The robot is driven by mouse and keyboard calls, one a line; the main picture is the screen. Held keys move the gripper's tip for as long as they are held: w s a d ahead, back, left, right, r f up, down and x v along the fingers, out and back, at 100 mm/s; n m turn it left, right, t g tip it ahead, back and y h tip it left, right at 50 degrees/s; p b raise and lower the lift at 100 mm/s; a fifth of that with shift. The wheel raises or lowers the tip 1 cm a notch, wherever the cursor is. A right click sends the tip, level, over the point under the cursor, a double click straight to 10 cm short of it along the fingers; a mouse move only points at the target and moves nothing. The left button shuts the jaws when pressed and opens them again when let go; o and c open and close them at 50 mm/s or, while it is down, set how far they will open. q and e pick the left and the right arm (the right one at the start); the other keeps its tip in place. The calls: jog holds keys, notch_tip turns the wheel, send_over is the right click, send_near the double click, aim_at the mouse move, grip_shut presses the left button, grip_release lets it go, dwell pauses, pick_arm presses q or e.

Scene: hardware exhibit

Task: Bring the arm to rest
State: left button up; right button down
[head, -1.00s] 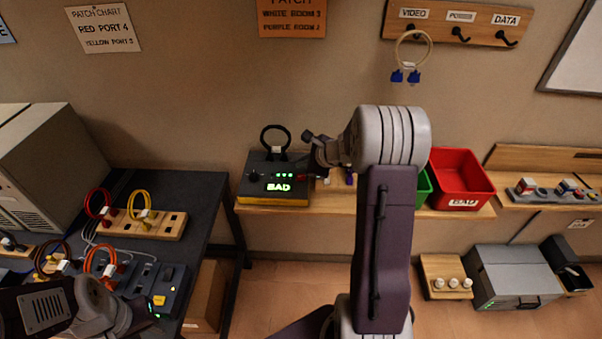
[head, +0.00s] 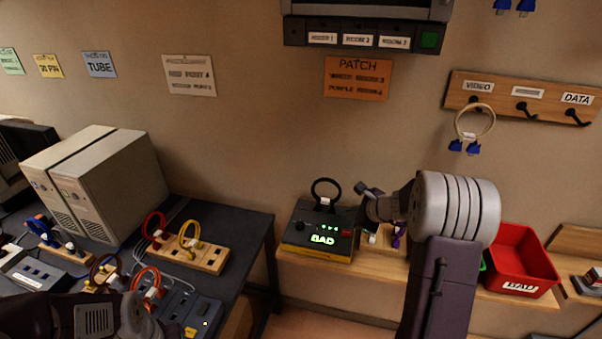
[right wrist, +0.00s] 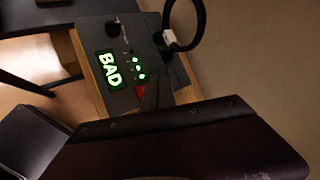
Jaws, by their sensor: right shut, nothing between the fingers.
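My right arm rises from the bottom of the head view, with a pale grey wrist and a dark gripper (head: 363,189). This gripper is shut and empty. It shows just right of and above a dark tester box (head: 297,238) with a lit green "BAD" display. The right wrist view shows the same tester (right wrist: 88,38) close by, partly hidden behind dark parts of my arm and gripper. A black cable loop (head: 325,190) stands on the tester's far side.
A red bin (head: 525,257) labelled "BAD" stands on the shelf right of my right arm. A wooden block with red and yellow cable loops (head: 205,258) lies on the dark table. A hook board (head: 520,92) and an orange patch sign (head: 357,78) are on the wall.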

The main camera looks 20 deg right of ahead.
jog(key=s+a+r+n+g+y, duration=0.15)
jog(key=a+n, duration=0.25)
jog(key=a, duration=0.5)
jog(key=s+a+n+g+y, duration=0.1)
jog(key=s+a+n, duration=0.2)
jog(key=a, duration=0.5)
jog(key=s+a+f+n+g+h, duration=0.1)
jog(key=s+a+f+n+g, duration=0.1)
jog(key=s+n, duration=0.4)
jog(key=s+a+f+n+g, duration=0.2)
jog(key=s+n, duration=0.2)
jog(key=s, duration=0.3)
jog(key=s+d+f+n+g+h, duration=0.1)
jog(key=s+d+f+n+h, duration=0.2)
jog(key=s+d+n, duration=0.2)
jog(key=s+n, duration=0.2)
jog(key=shift+d+f+n, duration=0.15)
jog(key=shift+f+n, duration=0.1)
jog(key=shift+n, duration=0.15)
